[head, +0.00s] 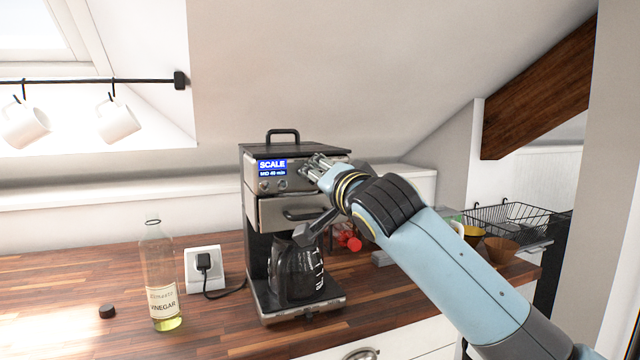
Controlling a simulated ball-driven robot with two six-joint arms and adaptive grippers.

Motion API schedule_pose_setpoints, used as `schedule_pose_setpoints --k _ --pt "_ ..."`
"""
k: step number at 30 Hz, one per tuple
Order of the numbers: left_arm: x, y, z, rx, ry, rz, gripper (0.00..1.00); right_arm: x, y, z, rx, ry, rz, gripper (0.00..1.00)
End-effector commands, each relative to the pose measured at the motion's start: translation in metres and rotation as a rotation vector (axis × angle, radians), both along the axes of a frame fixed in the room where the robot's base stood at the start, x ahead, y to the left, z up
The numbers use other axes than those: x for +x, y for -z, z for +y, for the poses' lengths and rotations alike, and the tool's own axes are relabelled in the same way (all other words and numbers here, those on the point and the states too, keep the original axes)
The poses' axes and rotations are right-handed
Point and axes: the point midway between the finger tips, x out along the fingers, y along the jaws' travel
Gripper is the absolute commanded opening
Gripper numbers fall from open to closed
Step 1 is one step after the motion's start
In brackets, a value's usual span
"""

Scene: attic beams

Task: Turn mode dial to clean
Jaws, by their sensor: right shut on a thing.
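The coffee maker (295,150) stands on the wooden counter. Its blue display (272,167) reads SCALE, with a smaller line that looks like MID 40 min. Two small knobs (273,186) show below the display. My right gripper (312,168) reaches in from the right and is shut at the right part of the control panel, on what appears to be the mode dial. The fingers cover the dial, so its pointer is hidden. The glass carafe (298,270) sits in the machine, holding dark contents. My left gripper is not in view.
A vinegar bottle (160,280) stands open at left, a black cap (107,311) nearby. A socket (203,266) with a plugged-in cord is beside the machine. White mugs (117,121) hang from a rail. A wire rack (515,220) and bowls (500,248) are at right.

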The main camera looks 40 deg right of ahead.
Motion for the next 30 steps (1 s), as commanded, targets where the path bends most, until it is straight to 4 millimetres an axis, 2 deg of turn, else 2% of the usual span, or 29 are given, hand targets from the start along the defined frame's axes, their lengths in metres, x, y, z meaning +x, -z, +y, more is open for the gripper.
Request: schedule_pose_setpoints --k 19,20,21,24,30 --pt "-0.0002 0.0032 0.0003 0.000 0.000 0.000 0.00 0.0000 -0.0001 -0.0003 0.050 0.001 -0.013 0.00" --pt "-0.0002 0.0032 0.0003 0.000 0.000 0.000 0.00 0.0000 -0.0001 -0.0003 0.050 0.001 -0.013 0.33" --pt "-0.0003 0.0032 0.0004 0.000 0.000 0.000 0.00 0.0000 -0.0001 -0.0003 0.051 0.000 -0.012 0.39" --pt "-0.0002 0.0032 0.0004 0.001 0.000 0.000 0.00 0.0000 -0.0001 -0.0003 0.050 0.001 -0.013 0.52" --pt "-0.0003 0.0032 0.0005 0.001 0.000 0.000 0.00 -0.0001 -0.0001 -0.0002 0.050 0.000 -0.012 0.52"
